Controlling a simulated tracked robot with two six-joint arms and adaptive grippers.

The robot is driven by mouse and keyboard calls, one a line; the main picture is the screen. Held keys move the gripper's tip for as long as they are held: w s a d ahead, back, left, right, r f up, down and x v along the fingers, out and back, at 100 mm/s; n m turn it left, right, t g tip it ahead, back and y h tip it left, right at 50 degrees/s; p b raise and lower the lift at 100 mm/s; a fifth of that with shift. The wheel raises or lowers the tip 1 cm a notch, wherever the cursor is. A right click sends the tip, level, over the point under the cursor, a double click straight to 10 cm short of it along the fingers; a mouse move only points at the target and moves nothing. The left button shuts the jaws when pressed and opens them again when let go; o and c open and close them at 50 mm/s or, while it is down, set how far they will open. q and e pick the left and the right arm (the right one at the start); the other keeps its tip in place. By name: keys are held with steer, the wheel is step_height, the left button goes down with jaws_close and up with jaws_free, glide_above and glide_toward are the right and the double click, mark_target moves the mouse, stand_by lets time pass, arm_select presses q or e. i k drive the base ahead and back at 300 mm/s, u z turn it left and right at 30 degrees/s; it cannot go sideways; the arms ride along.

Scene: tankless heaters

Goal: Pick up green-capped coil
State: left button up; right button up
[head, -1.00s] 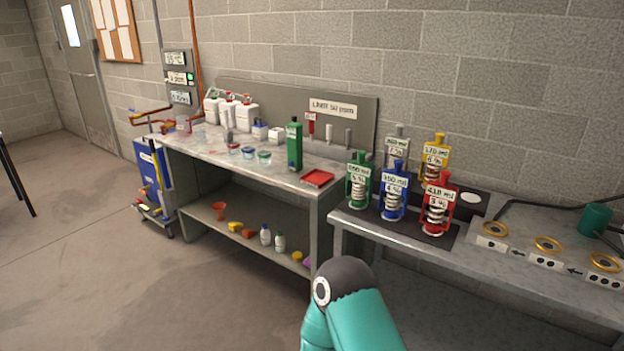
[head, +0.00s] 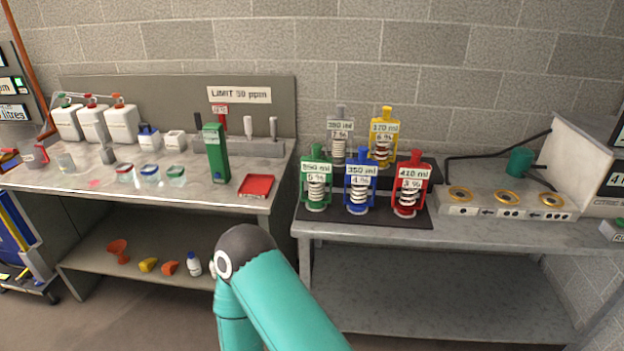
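The green-capped coil (head: 317,186) stands upright at the front left of a black mat (head: 362,218) on the right-hand table. It has a green frame, a pale coil inside and a white label. A blue-capped coil (head: 360,184) stands just right of it, then a red-capped coil (head: 409,187). A grey-capped coil (head: 339,139) and a yellow-capped coil (head: 383,140) stand behind on a raised black step. A teal arm link of mine shows at the bottom centre. Neither of my grippers is in view.
A tall green box (head: 216,153) and a red tray (head: 256,186) stand on the left bench. A block with several gold rings (head: 507,198), a dark green cylinder (head: 521,162) and a grey machine lie to the right. The grey tabletop's front strip (head: 450,233) is clear.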

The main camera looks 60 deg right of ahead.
mark_target(315, 168)
steer(key=z, duration=0.5)
steer(key=i, duration=1.15)
steer(key=z, duration=0.9)
steer(key=i, duration=0.4)
steer(key=z, duration=0.3)
steer(key=k, duration=0.9)
steer(key=z, duration=0.2)
steer(key=i, duration=0.9)
steer(key=u, duration=0.1)
